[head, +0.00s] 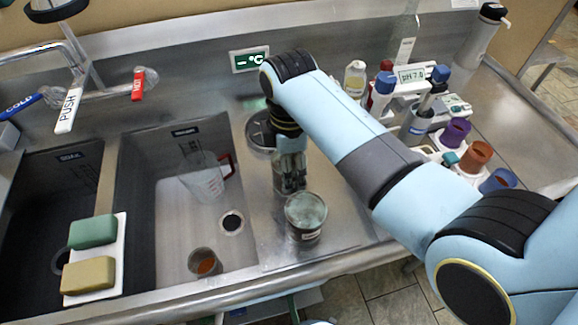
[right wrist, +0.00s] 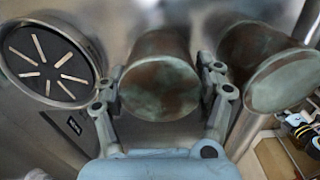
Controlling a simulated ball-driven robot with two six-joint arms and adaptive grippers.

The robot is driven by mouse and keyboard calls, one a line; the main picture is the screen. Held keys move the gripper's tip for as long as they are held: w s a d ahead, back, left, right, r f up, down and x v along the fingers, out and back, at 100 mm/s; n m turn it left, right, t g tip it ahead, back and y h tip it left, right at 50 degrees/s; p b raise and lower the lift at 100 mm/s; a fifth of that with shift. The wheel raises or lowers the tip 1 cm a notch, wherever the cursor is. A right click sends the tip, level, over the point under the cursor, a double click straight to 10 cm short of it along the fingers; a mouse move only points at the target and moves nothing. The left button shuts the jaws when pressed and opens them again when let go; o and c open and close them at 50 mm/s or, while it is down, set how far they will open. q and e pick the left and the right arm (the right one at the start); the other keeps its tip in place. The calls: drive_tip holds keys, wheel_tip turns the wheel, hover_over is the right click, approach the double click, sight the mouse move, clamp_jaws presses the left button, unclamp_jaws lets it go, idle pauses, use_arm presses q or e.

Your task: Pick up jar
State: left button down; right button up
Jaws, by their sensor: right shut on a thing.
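My right gripper (head: 290,184) is in the middle of the head view, pointing down over the steel counter right of the large sink. It is shut on a jar (head: 278,182), which the fingers mostly hide in that view. In the right wrist view this jar (right wrist: 160,88) sits between the two fingers, with a round, mottled green and brown end facing the camera. A second jar (head: 305,213) with a greenish top and a small label stands just in front of the gripper. It also shows right of the fingers in the right wrist view (right wrist: 283,82).
A round slotted piece (right wrist: 50,62) lies left of the held jar. The large sink (head: 168,255) holds a clear measuring jug (head: 203,182) and a small cup with amber content (head: 204,262). Sponges (head: 92,232) lie left. Bottles and a pH meter (head: 412,75) crowd the right counter.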

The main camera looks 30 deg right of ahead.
drive_tip(key=c, duration=0.3)
